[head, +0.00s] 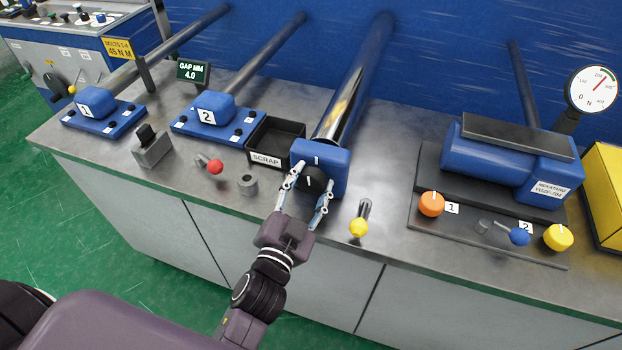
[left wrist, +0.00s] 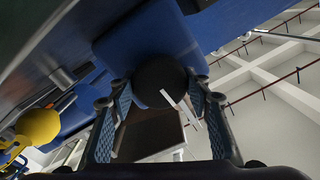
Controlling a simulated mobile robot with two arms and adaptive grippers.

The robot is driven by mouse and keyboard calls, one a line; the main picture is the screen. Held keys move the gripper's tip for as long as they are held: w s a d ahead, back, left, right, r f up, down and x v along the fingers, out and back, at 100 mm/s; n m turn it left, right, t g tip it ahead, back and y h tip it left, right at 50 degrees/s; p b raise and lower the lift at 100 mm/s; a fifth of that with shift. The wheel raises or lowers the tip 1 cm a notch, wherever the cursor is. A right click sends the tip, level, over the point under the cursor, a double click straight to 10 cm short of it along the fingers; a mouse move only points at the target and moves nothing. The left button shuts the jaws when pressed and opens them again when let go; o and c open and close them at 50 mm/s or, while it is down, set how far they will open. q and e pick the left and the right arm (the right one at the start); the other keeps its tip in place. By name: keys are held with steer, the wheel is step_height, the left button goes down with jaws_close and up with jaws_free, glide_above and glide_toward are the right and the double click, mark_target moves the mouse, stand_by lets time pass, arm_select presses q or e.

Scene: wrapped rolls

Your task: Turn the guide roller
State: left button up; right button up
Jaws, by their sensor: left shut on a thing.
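The guide roller is a shiny metal cylinder (head: 347,100) that runs back from a blue block (head: 334,165) on the bench. A black round knob (head: 312,180) with a white line sits on the front of the block. My left gripper (head: 308,190) has a finger on each side of the knob and is shut on it. In the left wrist view the knob (left wrist: 158,82) sits between the two fingers, its white line tilted. The blue block (left wrist: 150,35) is behind it. My right gripper is in neither view.
A black scrap tray (head: 277,138) stands left of the block. A red-tipped lever (head: 215,166) and a yellow-tipped lever (head: 359,226) flank my gripper. Blue clamps (head: 217,108) stand further left. A blue motor unit (head: 488,165) with orange and yellow knobs is on the right.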

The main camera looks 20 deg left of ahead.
arm_select(q)
steer(key=shift+m, duration=0.5)
steer(key=o, duration=1.2)
steer(key=shift+c, duration=0.2)
step_height(320, 180, up, 10)
